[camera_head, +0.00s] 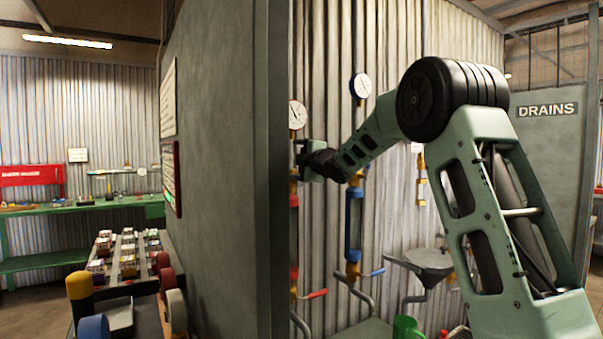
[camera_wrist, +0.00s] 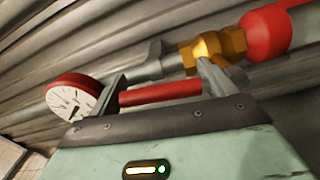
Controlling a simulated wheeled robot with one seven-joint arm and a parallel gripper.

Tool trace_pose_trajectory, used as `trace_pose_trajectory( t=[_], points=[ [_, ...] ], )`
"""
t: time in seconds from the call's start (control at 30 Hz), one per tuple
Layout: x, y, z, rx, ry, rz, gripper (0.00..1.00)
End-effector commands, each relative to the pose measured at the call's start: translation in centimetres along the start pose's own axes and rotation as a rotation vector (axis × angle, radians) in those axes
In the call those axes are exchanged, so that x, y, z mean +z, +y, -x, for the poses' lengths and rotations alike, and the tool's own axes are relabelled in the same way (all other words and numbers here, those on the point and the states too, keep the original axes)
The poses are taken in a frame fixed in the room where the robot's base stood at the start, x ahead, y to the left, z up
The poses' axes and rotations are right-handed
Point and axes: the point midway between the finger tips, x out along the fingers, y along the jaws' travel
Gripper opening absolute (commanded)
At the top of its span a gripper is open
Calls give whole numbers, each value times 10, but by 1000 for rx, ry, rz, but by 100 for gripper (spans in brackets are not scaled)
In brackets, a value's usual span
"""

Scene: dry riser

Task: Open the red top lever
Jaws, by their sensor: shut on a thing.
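The red top lever (camera_wrist: 160,93) shows in the wrist view as a short red bar between the fingers of my gripper (camera_wrist: 163,88). My gripper is shut on it. A brass fitting (camera_wrist: 218,47) and a red pipe section (camera_wrist: 272,36) lie just beyond, at the upper right. In the head view my gripper (camera_head: 303,160) is at the red riser, just below a round gauge (camera_head: 297,115) and close to a wall edge. The lever is hidden there behind my gripper.
A grey partition (camera_head: 225,160) stands directly left of my gripper. A blue riser (camera_head: 354,222) with its own gauge (camera_head: 361,85) is to the right. A lower red lever (camera_head: 316,294) and a blue lever (camera_head: 372,272) sit below. A grey funnel (camera_head: 420,262) is at lower right.

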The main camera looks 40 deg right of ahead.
Motion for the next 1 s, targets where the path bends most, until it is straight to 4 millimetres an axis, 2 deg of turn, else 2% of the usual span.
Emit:
trace_pose_trajectory(
  t=[0.3,0.7,0.73,0.77,0.8,1.0],
  points=[
    [-3,-1,0,-1,-3,74,42],
    [-3,0,0,-1,-3,78,42],
    [-3,0,0,-1,-3,77,88],
    [-3,0,0,-1,-3,77,97],
    [-3,0,0,-1,-3,77,100],
    [-4,0,0,-1,-2,76,100]
  ],
)
